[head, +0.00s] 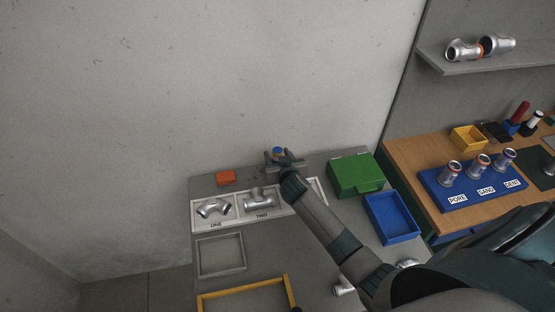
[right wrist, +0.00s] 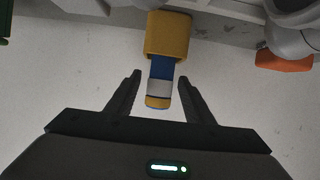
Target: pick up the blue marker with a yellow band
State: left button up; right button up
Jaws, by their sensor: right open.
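The blue marker (right wrist: 160,70) with a yellow band near its free end stands in a small yellow holder (right wrist: 168,35) in the right wrist view. A pale grey section shows between the blue part and the band. In the head view only its blue end (head: 277,150) shows, at the back of the grey table. My right gripper (head: 280,157) is at the marker; in the right wrist view its open fingers (right wrist: 160,76) lie on either side of the marker, with gaps visible. The holder is mostly hidden behind the gripper in the head view. My left gripper is not in view.
An orange block (head: 226,177) and a white tray (head: 196,222) with metal pipe castings lie left of the gripper. A green case (head: 356,174) and blue tray (head: 409,235) are to the right. The wall (head: 180,90) rises close behind the table.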

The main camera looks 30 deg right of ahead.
jog(key=shift+c, duration=0.6)
jog(key=c, duration=1)
jog(key=shift+r, duration=0.1)
notch_tip(320, 180, up, 8)
jog(key=shift+r+b, duration=0.15)
jog(key=shift+b, duration=0.8)
jog(key=shift+r, duration=0.8)
jog(key=shift+o, duration=0.3)
